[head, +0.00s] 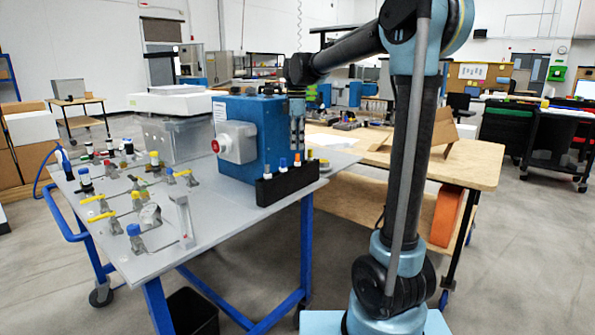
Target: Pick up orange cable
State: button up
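A black holder block (288,186) stands at the right front edge of the grey table, with several small coloured connector ends upright in a row. An orange-topped end (297,159), likely the orange cable, is toward the right of the row. Another orange-toned end (310,154) stands at the far right; I cannot tell surely which is the cable.
Several valves and fittings cover the left of the grey table (222,203). A clear bin (175,138) stands behind them. A wooden table (455,168) is at the right.

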aim_at(298, 154)
jog(key=shift+s+d+f, duration=0.1)
jog(key=shift+s+f, duration=0.05)
jog(key=shift+f, duration=1.2)
jog(key=shift+s+d+f, duration=0.1)
jog(key=shift+s+f, duration=0.05)
jog(key=shift+f, duration=1.15)
jog(key=shift+c, duration=0.2)
grip_shut()
